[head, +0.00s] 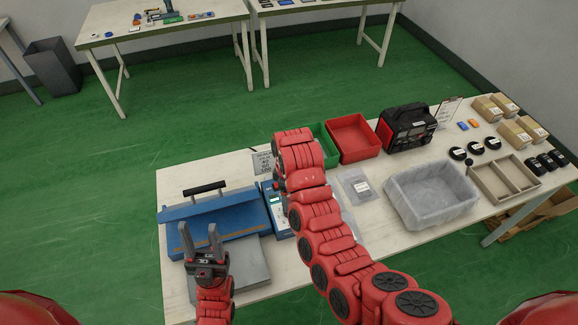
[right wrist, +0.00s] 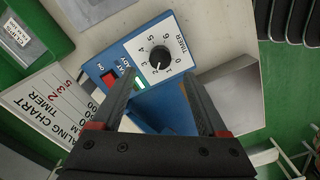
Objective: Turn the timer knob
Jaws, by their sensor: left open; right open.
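The timer knob (right wrist: 160,58) is black and round, on a white numbered dial plate of the blue sealer, which also shows in the head view (head: 225,215). A small pale mark shows on the knob, near the low numbers. My right gripper (right wrist: 157,88) is open, its fingers apart, with the knob ahead between their tips; no contact is visible. In the head view my right arm hides that gripper and the knob. My left gripper (head: 200,228) is open and empty, in front of the sealer's blue body.
A red switch (right wrist: 109,79) sits beside the dial. A sealing chart (right wrist: 50,105) stands close by. To the right on the table are a red bin (head: 352,138), a lined grey bin (head: 430,190) and a black-red device (head: 407,128).

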